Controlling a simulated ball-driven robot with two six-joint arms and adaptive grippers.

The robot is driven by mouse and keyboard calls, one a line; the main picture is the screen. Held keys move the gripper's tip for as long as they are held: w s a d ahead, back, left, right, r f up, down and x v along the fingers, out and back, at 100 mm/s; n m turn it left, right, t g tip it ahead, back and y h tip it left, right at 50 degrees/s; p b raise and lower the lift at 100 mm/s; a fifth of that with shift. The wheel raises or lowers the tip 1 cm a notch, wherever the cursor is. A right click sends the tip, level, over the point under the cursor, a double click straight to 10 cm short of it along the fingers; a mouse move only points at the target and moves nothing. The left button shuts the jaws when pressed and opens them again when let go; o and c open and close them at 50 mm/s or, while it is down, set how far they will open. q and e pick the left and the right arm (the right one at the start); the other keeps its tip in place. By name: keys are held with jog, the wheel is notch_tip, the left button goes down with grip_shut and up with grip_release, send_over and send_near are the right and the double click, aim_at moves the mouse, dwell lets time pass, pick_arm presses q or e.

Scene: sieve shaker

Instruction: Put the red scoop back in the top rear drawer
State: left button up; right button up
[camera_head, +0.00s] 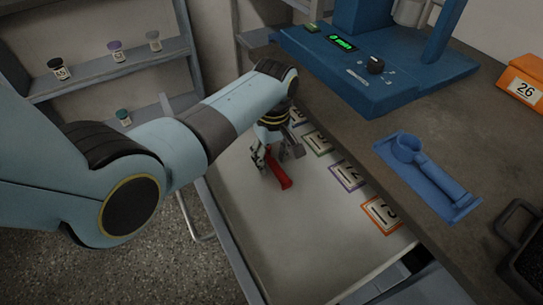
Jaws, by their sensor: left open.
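The red scoop (283,180) lies in the open drawer (290,235); its handle points to the lower right and its other end is hidden by my gripper. My left gripper (270,160) reaches down into the drawer at the scoop. Its fingers are open around or just beside the scoop; I cannot tell whether they touch it. My right gripper is not in view.
Numbered labels (347,177) line the drawer's right side. On the dark counter (400,115) are a blue machine (370,75) with a green display, a blue scoop-shaped piece on a tray (427,175), and an orange box marked 26 (522,85). Shelves with small jars (60,69) stand left.

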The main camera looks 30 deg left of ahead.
pick_arm(q)
notch_tip(320, 180, up, 12)
jog(key=p, duration=0.3)
jog(key=shift+w, duration=0.15)
jog(key=shift+d+r, duration=0.1)
